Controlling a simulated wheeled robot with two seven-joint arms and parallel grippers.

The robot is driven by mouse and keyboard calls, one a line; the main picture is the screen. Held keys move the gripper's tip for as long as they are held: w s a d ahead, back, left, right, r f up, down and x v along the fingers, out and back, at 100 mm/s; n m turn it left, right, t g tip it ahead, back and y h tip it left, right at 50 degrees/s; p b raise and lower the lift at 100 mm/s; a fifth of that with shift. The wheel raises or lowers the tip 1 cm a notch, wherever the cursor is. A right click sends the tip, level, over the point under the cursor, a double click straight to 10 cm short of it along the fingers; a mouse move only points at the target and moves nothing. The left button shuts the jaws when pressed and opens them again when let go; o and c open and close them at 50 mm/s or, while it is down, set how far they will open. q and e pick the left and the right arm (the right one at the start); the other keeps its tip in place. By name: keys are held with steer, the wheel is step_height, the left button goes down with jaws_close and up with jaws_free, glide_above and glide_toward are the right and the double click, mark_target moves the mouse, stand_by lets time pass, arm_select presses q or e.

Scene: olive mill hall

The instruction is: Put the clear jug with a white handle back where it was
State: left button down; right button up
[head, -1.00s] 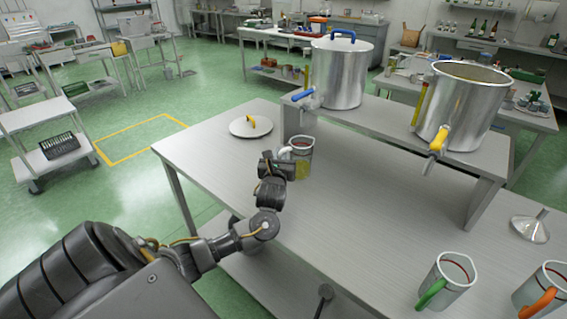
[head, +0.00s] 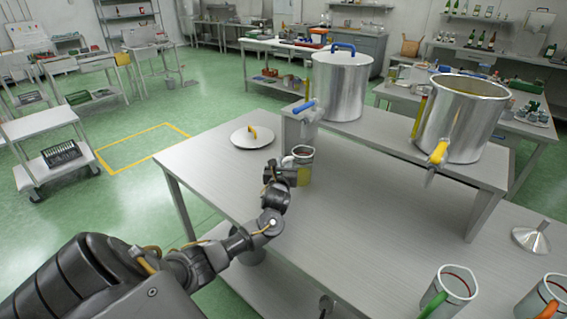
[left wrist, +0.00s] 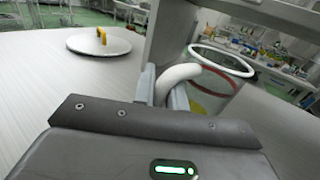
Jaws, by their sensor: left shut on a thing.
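The clear jug with a white handle (head: 304,156) is at the table's left part, in front of the raised shelf's left end. Yellow shows low in it, and a red line runs below its white rim. My left gripper (head: 288,172) is at its left side. In the left wrist view the fingers (left wrist: 163,88) are shut on the white handle (left wrist: 180,73), with the jug's body (left wrist: 215,85) just right of them. Its base is hidden there, and I cannot tell whether it touches the table. My right gripper is not in view.
A round lid (head: 253,138) with a yellow handle lies left of the jug. Two steel pots, one blue-tapped (head: 342,85) and one yellow-tapped (head: 465,115), stand on the shelf (head: 400,143). Green-handled (head: 455,283) and orange-handled (head: 548,292) jugs and a funnel (head: 531,238) are at right. The middle table is clear.

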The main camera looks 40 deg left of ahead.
arm_select(q)
steer(key=c, duration=1.8)
jaws_free()
steer(key=shift+f, duration=0.1)
steer(key=o, duration=0.4)
steer(key=shift+c, duration=0.2)
